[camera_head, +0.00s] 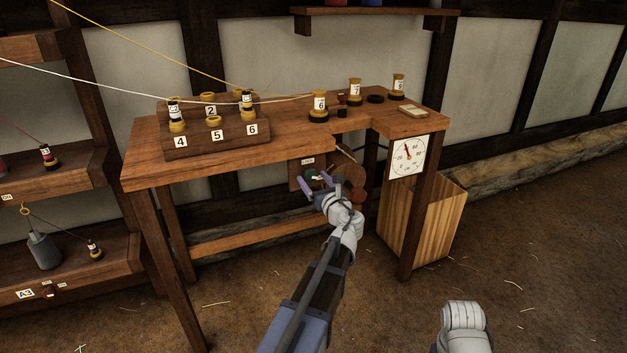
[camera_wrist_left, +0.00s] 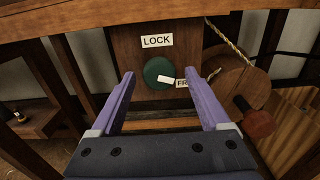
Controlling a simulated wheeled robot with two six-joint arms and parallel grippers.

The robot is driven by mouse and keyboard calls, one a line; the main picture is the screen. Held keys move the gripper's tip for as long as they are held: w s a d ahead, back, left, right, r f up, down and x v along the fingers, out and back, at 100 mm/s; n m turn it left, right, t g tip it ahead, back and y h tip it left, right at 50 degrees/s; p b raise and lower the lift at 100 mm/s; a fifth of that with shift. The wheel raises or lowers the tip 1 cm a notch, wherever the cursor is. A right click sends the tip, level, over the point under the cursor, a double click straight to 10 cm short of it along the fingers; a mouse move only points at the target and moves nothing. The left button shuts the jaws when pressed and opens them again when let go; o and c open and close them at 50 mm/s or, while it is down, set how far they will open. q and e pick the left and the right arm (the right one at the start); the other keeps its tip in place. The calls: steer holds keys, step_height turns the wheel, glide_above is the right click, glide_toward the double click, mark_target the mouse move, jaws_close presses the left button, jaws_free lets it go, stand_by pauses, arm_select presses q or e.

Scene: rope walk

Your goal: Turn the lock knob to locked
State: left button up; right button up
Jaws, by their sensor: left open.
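The lock knob (camera_wrist_left: 152,69) is a round green disc on a wooden panel (camera_wrist_left: 126,40) under the table. Its white pointer (camera_wrist_left: 166,79) points right toward a partly hidden label starting "FR" (camera_wrist_left: 182,84). A "LOCK" label (camera_wrist_left: 157,41) sits above the knob. The knob also shows small in the head view (camera_head: 311,174). My left gripper (camera_wrist_left: 159,76) is open, its two purple fingers on either side of the knob in the wrist view. I cannot tell whether they touch it. In the head view the left gripper (camera_head: 312,179) is at the panel. My right gripper is not in view.
A wooden wheel (camera_wrist_left: 240,82) with a rope and a red-brown handle (camera_wrist_left: 258,124) stands right of the panel. The wooden table (camera_head: 268,137) above carries spools and a numbered rack (camera_head: 222,142). A dial (camera_head: 408,157) hangs at its right, above a wooden bin (camera_head: 448,212).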

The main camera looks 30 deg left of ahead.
arm_select(q)
steer(key=shift+w+a, duration=0.2)
steer(key=shift+c, duration=0.4)
jaws_close()
